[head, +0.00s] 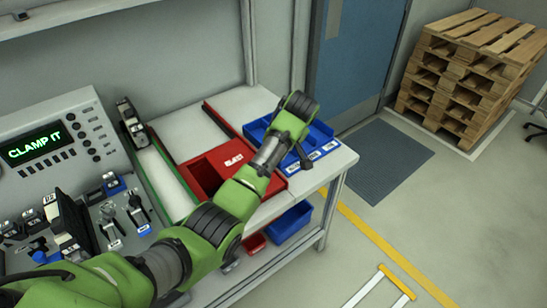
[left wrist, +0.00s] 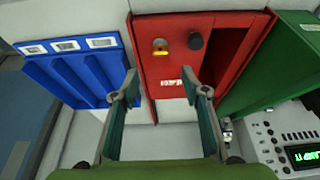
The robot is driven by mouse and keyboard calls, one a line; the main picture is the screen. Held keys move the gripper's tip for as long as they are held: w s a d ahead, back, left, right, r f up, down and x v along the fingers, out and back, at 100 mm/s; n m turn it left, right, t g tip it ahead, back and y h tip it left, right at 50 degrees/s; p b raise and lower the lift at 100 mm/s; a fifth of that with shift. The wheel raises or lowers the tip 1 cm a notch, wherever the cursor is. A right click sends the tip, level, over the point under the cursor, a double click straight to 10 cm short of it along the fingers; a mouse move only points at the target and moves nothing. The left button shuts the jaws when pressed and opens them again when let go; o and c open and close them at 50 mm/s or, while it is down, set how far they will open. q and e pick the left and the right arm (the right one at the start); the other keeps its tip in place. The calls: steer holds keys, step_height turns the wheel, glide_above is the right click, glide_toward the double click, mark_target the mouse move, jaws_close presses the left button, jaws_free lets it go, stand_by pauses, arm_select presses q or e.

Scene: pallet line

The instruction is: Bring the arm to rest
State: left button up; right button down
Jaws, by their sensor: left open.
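My left arm reaches from the bottom left of the head view across the bench. My left gripper shows in the left wrist view (left wrist: 160,90), with its two fingers apart and nothing between them. It hangs above the bench near the red tray (left wrist: 154,62) and the divided blue tray (left wrist: 80,75). In the head view the arm's wrist end is over the blue tray (head: 318,132), and the fingers are hard to make out. My right gripper is in neither view.
A blue bin (head: 290,222) sits below.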

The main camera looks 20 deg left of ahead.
arm_select(q)
steer(key=shift+s+d+r, duration=0.15)
steer(key=shift+r, duration=0.3)
